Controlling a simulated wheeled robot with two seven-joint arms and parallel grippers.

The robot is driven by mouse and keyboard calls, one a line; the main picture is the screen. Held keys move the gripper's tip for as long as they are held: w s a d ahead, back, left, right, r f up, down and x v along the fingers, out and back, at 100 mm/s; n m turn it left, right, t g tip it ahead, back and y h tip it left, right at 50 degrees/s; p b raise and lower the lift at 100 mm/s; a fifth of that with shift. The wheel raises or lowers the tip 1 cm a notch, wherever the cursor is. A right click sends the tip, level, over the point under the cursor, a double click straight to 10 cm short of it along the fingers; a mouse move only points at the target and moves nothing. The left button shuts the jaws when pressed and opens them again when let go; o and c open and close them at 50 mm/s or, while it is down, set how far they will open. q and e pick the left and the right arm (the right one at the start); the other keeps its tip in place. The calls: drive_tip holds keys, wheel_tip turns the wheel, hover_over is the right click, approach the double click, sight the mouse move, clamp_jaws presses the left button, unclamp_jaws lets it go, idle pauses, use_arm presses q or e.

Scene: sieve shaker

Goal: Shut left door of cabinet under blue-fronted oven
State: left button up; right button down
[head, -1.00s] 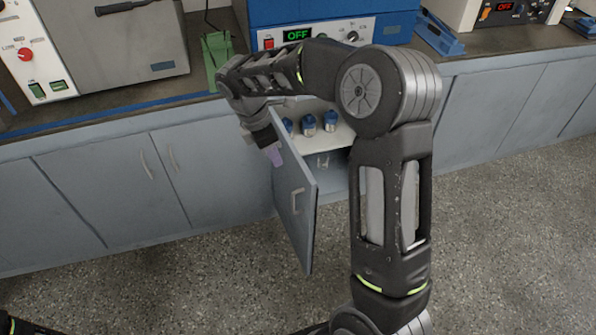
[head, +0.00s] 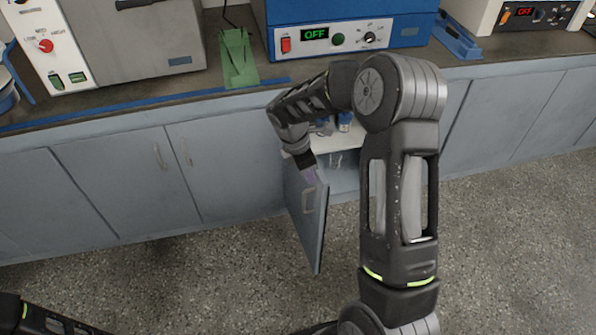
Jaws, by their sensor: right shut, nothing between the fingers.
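The blue-fronted oven (head: 405,32) stands on the bench at top centre. Under it, the cabinet's left door (head: 306,225) stands well open, swung out toward me, with its handle (head: 308,200) on the face turned left. My right gripper (head: 310,175) is shut and empty. It is at the upper part of the door, just above the handle; I cannot tell whether it touches the door. My right forearm hides part of the cabinet opening and what lies right of it. My left gripper is out of view.
Blue-capped bottles (head: 345,121) stand on the cabinet shelf (head: 350,140), partly hidden by my arm. A green stand (head: 238,60) and a grey-fronted machine (head: 135,45) are on the bench (head: 225,97). Closed doors (head: 225,165) lie to the left. The speckled floor (head: 200,275) before the cabinets is clear.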

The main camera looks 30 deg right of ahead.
drive_tip(key=shift+d, duration=0.35)
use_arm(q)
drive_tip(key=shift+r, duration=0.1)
use_arm(e)
drive_tip(key=shift+s+d, duration=0.1)
drive_tip(key=shift+d, duration=0.05)
